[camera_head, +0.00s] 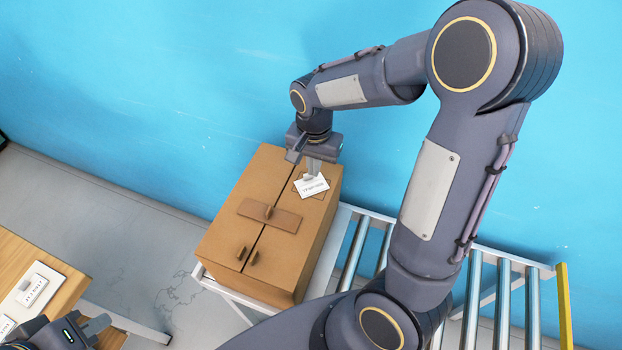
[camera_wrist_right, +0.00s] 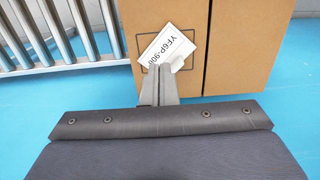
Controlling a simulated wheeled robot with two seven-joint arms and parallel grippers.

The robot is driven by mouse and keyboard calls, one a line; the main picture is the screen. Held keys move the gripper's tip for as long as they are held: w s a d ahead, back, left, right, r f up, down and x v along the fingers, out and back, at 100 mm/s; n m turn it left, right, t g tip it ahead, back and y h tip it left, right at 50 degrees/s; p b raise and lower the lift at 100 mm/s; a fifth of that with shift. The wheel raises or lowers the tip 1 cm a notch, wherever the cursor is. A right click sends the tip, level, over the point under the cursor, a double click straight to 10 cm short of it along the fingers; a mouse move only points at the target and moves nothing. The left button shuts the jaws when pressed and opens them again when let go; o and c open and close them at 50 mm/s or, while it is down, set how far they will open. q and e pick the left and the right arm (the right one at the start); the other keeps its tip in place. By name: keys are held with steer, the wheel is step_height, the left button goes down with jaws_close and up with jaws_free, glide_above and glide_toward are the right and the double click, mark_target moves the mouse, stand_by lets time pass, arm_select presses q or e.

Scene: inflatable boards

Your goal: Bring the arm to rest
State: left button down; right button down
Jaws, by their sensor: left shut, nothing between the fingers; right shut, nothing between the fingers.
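My right gripper (camera_head: 312,172) is at the far end of the box top, right by a white printed label (camera_head: 311,187). Its fingers are shut and empty. In the right wrist view the shut fingertips (camera_wrist_right: 165,70) overlap the lower edge of the label (camera_wrist_right: 160,48); I cannot tell whether they touch it. The label lies tilted across a dark printed square on the brown cardboard box (camera_head: 225,222). My left gripper (camera_head: 97,325) is in the bottom left corner, partly cut off by the frame, shut and empty.
The box stands on a roller conveyor (camera_head: 352,250) that runs right to a yellow post (camera_head: 564,300). A wooden table (camera_head: 22,262) with white labels (camera_head: 38,285) is at the left. A blue wall (camera_head: 150,90) stands close behind the box. Grey floor lies between table and conveyor.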

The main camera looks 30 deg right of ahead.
stand_by(0.4)
steer(key=s+a+r+n+t+y, duration=0.2)
steer(key=s+r+n, duration=0.2)
steer(key=s, duration=0.4)
steer(key=s+a+r+n+t+y, duration=0.1)
steer(key=s+a+r+n+t, duration=0.1)
steer(key=s, duration=0.7)
step_height(320, 180, up, 4)
steer(key=shift+f+n+t+y, duration=0.25)
steer(key=shift+n+t+y, duration=0.15)
steer(key=shift+n+t, duration=0.6)
